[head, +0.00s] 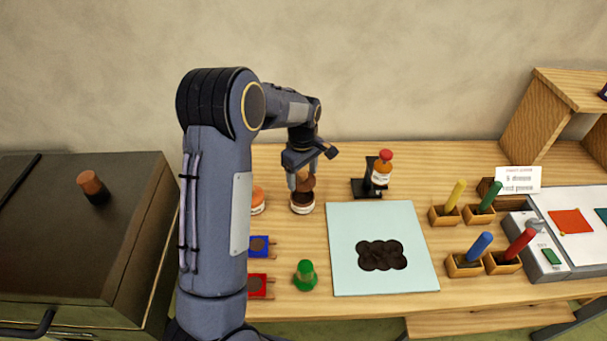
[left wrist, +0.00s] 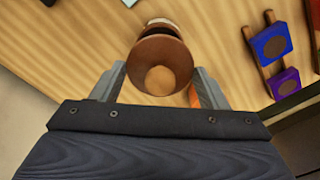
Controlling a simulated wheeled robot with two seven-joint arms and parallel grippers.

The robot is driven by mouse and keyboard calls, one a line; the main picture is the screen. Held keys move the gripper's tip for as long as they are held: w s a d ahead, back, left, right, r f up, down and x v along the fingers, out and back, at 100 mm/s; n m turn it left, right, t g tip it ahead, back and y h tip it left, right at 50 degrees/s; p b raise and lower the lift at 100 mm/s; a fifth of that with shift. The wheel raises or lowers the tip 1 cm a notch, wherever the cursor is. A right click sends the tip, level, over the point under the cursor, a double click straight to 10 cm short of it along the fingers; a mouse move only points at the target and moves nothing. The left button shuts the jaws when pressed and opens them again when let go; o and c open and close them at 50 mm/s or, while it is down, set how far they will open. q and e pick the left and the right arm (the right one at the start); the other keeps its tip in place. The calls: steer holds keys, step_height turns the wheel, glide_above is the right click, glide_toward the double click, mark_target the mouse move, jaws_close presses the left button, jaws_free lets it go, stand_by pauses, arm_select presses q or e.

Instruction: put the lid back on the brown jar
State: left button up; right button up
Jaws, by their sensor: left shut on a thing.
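The brown jar (head: 302,207), with a pale label band, stands on the wooden table below my left gripper (head: 303,172). The gripper is shut on the brown lid (head: 306,184), holding it over the jar's mouth. In the left wrist view the round lid (left wrist: 152,52) with its lighter knob (left wrist: 161,80) sits between the two fingers of the left gripper (left wrist: 158,84). Part of the jar (left wrist: 162,24) shows just beyond the lid there. I cannot tell whether lid and jar touch. My right gripper is not in view.
An orange jar (head: 257,197) stands close left of the brown jar. A red-capped bottle (head: 382,171) on a black stand is to the right. A pale blue mat (head: 350,220) and a green knobbed piece (head: 305,276) lie nearer. Wooden holders (head: 444,217) stand further right.

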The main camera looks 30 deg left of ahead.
arm_select(q)
steer(key=shift+f+b, duration=1.7)
steer(key=shift+f, duration=1)
steer(key=shift+f, duration=0.15)
steer(key=o, duration=1)
steer(key=shift+o, duration=0.9)
steer(key=shift+r+p, duration=2.4)
steer(key=shift+r, duration=1.15)
